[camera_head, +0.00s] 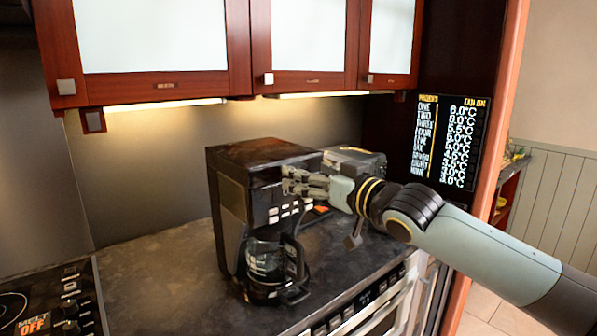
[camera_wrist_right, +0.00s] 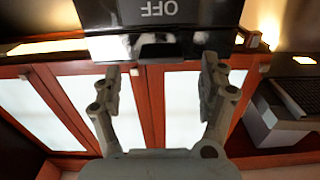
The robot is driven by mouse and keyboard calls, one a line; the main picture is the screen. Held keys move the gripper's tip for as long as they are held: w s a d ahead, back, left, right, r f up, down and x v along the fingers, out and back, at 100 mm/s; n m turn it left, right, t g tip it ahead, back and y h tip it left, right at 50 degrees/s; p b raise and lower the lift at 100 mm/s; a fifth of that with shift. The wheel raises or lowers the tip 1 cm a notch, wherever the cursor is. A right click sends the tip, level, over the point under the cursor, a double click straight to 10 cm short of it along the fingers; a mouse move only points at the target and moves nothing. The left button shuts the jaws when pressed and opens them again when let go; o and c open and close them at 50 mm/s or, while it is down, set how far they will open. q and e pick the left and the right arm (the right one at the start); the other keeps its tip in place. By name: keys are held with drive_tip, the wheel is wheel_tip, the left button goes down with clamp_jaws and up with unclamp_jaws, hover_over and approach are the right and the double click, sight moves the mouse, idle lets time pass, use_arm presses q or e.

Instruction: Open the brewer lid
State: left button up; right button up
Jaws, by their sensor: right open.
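The black coffee brewer (camera_head: 229,190) stands on the dark counter, with its lid (camera_head: 262,153) lying flat and shut on top. A glass carafe (camera_head: 265,262) sits in its lower part. My right gripper (camera_head: 287,181) reaches in from the right, with its fingertips at the upper front of the brewer, just below the lid's front edge. In the right wrist view my gripper (camera_wrist_right: 158,78) is open with nothing between its fingers. The brewer's front, marked OFF (camera_wrist_right: 159,10), is just beyond the fingertips. I cannot tell whether they touch. My left gripper is out of view.
A grey boxy appliance (camera_head: 355,160) stands behind my right gripper. Red-framed cabinets (camera_head: 240,50) hang above the brewer and limit the height. A cooktop (camera_head: 55,298) is at lower left. The counter (camera_head: 160,262) left of the brewer is clear.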

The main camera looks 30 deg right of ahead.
sight(265, 159)
drive_tip(key=shift+w+a+b, duration=0.2)
drive_tip(key=shift+w+b, duration=0.15)
drive_tip(key=shift+w, duration=1.6)
drive_tip(key=shift+c, duration=0.3)
clamp_jaws()
